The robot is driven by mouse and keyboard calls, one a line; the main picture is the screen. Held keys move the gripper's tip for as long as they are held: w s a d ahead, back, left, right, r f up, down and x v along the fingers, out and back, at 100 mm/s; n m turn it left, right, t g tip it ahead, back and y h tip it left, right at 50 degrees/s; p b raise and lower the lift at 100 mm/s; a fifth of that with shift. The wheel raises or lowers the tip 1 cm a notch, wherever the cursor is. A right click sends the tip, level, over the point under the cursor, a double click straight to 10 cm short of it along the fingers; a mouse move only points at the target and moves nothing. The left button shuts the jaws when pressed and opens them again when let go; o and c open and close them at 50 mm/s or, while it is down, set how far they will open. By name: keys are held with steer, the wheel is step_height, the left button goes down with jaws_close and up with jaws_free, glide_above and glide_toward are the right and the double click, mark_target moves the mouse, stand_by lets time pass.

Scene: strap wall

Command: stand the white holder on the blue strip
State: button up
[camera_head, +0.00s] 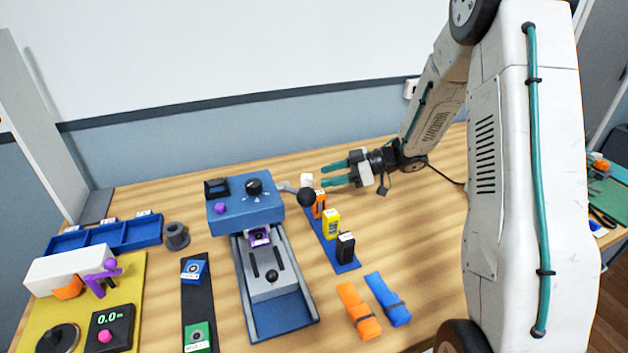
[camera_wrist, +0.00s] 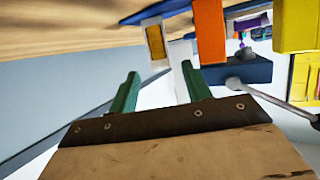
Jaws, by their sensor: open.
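The white holder (camera_head: 306,180) is at the far end of the blue strip (camera_head: 326,252), beyond the orange holder (camera_head: 319,206). Its foot is hidden in the head view, so I cannot tell whether it rests on the strip. My gripper (camera_head: 323,175) is open and empty, its fingers pointing left, close to the white holder. In the wrist view, a white holder with a yellowish panel (camera_wrist: 155,42) shows beyond the spread fingertips (camera_wrist: 161,72), tilted in the picture. The blue strip (camera_wrist: 160,11) shows behind it.
A yellow holder (camera_head: 332,224) and a black holder (camera_head: 345,248) stand nearer on the strip. A blue machine (camera_head: 245,212) with a black-knobbed lever (camera_head: 306,197) is close on the left. Orange (camera_head: 358,310) and blue (camera_head: 387,299) straps lie in front. Table right of the strip is clear.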

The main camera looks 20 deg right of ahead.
steer(key=v, duration=0.5)
steer(key=w+d+r+m+t+h, duration=0.25)
steer(key=w+r+t+h, duration=0.35)
steer(key=r, duration=0.3)
steer(key=s+d+r+m+h, duration=0.3)
steer(key=s+r+m+h, duration=0.3)
steer(key=r+h, duration=0.25)
steer(key=s+a+f+m+g, duration=0.1)
steer(key=s+a+g, duration=0.2)
steer(key=s, duration=0.8)
steer(key=s+a+m+g+y, duration=0.1)
steer(key=s+a, duration=0.4)
steer(key=s, duration=0.6)
steer(key=s+a+f+m+g, duration=0.1)
steer(key=s+a+m+g, duration=0.2)
steer(key=s, duration=0.9)
steer(key=a+g, duration=0.1)
steer(key=g, duration=0.2)
steer(key=shift+a+f+y, duration=0.25)
steer(key=shift+f+y, duration=0.1)
